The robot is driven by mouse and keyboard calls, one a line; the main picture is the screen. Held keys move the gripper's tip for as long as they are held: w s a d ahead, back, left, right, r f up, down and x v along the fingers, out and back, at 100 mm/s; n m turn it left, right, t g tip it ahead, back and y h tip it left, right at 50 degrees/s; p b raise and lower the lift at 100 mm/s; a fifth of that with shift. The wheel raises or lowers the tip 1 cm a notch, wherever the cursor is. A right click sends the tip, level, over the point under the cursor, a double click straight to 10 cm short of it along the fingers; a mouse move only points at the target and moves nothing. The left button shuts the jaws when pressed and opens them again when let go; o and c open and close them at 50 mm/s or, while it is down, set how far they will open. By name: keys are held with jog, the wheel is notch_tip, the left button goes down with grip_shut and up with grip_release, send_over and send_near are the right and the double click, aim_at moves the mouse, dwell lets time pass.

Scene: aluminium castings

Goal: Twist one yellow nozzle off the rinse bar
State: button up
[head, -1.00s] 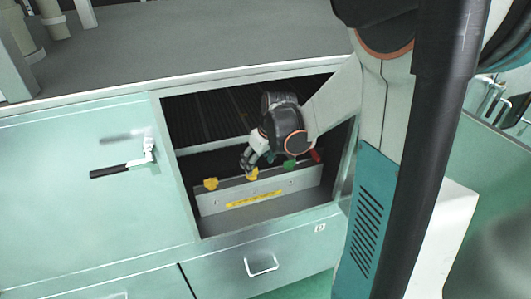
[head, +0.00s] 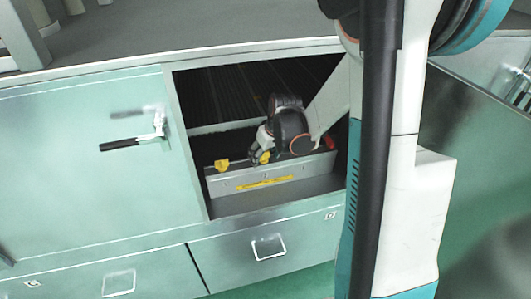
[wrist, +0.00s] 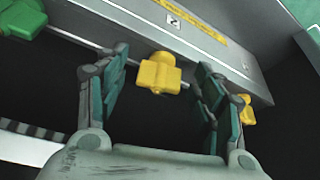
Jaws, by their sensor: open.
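The rinse bar (head: 222,184) is a grey metal rail with a yellow label inside the open compartment; it runs across the top of the wrist view (wrist: 190,40). A yellow nozzle (wrist: 157,74) on the bar lies between the two fingers of my gripper (wrist: 161,64), with gaps on both sides. My gripper is open. The same nozzle shows in the head view (head: 264,157), beside my gripper (head: 259,150). A second yellow nozzle (head: 221,165) is toward the bar's left end; it is partly hidden behind the right finger in the wrist view (wrist: 246,109).
A green nozzle (wrist: 20,18) sits at the upper left of the wrist view. A red part (head: 329,142) is near the compartment's right side. The compartment edges surround my arm. A closed door with a black-gripped handle (head: 120,145) is to the left.

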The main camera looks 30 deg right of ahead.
jog(key=c, duration=1.1)
jog(key=n+y, duration=0.1)
jog(key=n, duration=0.2)
jog(key=shift+d+n+y+b, duration=0.1)
jog(key=shift+n+y+b, duration=0.2)
jog(key=shift+n+b, duration=0.1)
jog(key=shift+c, duration=0.2)
jog(key=shift+n+g+y, duration=0.4)
jog(key=shift+n, duration=1)
jog(key=shift+n, duration=0.3)
jog(key=n+g+y+b, duration=0.1)
jog(key=n, duration=0.2)
jog(key=shift+f+n, duration=0.1)
jog(key=shift+n, duration=0.2)
jog(key=shift+n+g+y, duration=0.3)
jog(key=shift+n+g, duration=0.1)
jog(key=shift+n, duration=0.7)
